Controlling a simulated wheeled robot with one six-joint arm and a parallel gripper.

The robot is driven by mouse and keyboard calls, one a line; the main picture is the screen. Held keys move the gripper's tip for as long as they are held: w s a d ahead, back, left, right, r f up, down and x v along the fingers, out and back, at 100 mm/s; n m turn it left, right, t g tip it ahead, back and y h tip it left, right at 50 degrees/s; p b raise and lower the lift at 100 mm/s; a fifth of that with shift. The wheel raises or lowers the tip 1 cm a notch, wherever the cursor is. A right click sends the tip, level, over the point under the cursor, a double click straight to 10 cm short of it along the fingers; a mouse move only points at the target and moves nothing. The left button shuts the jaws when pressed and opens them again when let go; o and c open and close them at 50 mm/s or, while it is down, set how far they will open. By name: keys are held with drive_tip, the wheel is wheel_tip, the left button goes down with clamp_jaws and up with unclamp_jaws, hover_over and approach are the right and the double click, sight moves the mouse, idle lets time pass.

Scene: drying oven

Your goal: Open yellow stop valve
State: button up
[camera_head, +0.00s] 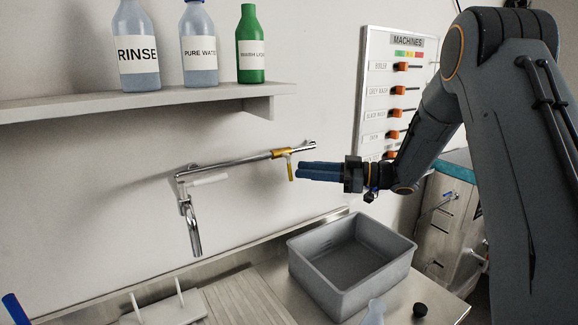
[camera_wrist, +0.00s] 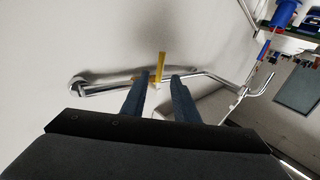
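The yellow stop valve (camera_head: 281,153) sits on a chrome pipe on the wall, and its yellow handle (camera_head: 290,171) hangs down from the pipe. In the wrist view the yellow handle (camera_wrist: 160,66) stands between the lines of the two fingers, beyond their tips. My gripper (camera_head: 301,171) is at the right of the handle, with its blue fingers pointing at it. The wrist view shows the fingers of my gripper (camera_wrist: 160,78) apart with a gap between them. Whether the tips touch the handle or pipe cannot be told.
The chrome pipe (camera_head: 240,164) runs left to a faucet spout (camera_head: 194,232). A grey bin (camera_head: 310,276) stands on the counter below my gripper. A shelf (camera_head: 100,106) with bottles is above. A machines panel (camera_head: 367,100) with orange switches is on the wall behind my arm.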

sight(290, 168)
drive_tip(key=shift+w+a+p, duration=0.2)
drive_tip(key=shift+a+p, duration=0.05)
drive_tip(key=shift+a, duration=0.6)
drive_tip(key=shift+w+a+p, duration=0.15)
drive_tip(key=shift+a+p, duration=0.15)
drive_tip(key=shift+a, duration=0.55)
drive_tip(key=shift+w+a+p, duration=0.2)
drive_tip(key=shift+a+p, duration=0.05)
drive_tip(key=shift+a, duration=0.6)
clamp_jaws()
